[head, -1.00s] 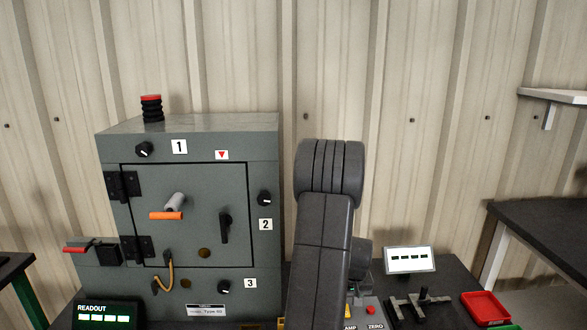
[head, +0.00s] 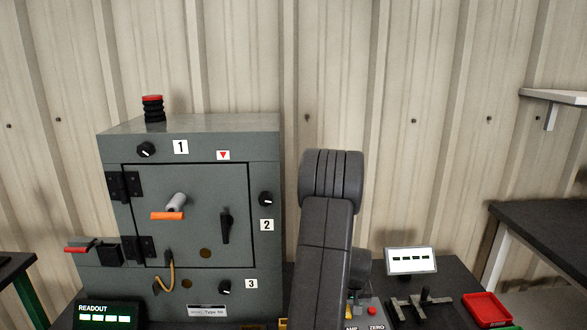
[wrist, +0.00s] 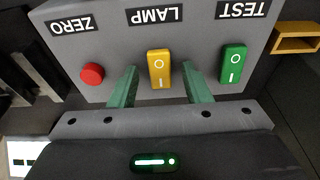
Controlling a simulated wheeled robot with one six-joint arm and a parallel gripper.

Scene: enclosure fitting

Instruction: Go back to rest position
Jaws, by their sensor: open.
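My gripper (wrist: 158,92) shows in the wrist view with its two green fingers spread apart and nothing between them. It is over a grey switch panel (wrist: 210,75), and the fingers lie either side of the yellow LAMP rocker switch (wrist: 159,68); I cannot tell whether they touch the panel. The red ZERO button (wrist: 92,75) is left of the fingers and the green TEST rocker switch (wrist: 233,63) is right of them. In the head view my arm hides the gripper and part of the panel.
A grey enclosure (head: 190,135) with a shut door stands left of my arm. A small display (head: 410,260), a dark fixture (head: 420,302) and a red tray (head: 486,308) are on the right. A readout (head: 105,316) is at the front left.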

